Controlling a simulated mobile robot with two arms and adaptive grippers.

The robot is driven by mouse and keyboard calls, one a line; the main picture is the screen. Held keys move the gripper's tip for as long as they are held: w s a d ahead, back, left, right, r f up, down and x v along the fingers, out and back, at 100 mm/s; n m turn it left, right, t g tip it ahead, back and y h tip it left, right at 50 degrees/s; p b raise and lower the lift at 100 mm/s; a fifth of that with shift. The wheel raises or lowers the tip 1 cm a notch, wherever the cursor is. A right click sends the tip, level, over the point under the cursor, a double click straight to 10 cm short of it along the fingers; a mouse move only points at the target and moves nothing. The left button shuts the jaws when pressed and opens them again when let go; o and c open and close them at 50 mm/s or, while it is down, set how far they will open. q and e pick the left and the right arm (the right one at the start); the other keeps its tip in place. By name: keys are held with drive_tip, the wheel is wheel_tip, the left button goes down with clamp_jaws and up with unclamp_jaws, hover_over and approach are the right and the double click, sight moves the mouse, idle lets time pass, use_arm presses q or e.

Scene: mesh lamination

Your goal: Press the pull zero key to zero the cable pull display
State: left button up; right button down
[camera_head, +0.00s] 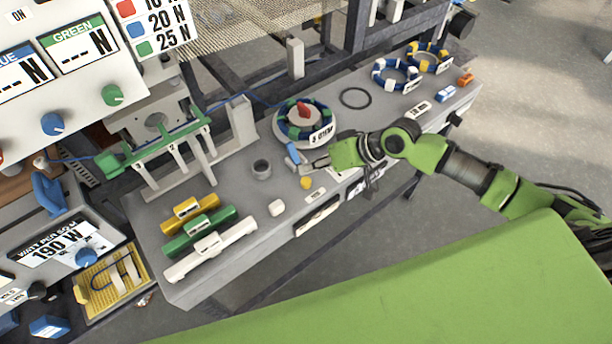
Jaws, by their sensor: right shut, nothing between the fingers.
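My right gripper (304,167), grey and shut with nothing in it, is above the grey bench top (235,185). Its arm comes in from the right. A yellow round button (306,183) lies just below the fingertips in the picture, and a white key-like block (277,207) is farther left. I cannot read which one is the pull zero key. Small displays (318,215) sit in the bench's front edge, too small to read. The panel at upper left has a green display (78,47) and a blue display (22,80), both showing dashes with N. My left gripper is not in view.
A blue piece (293,153) stands close beside the gripper. Ring-shaped coils (396,75) are at the far right.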

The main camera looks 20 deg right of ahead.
sight(309, 182)
drive_tip(key=shift+r+p, duration=1.15)
drive_tip(key=shift+r, duration=0.45)
drive_tip(key=shift+f, duration=0.1)
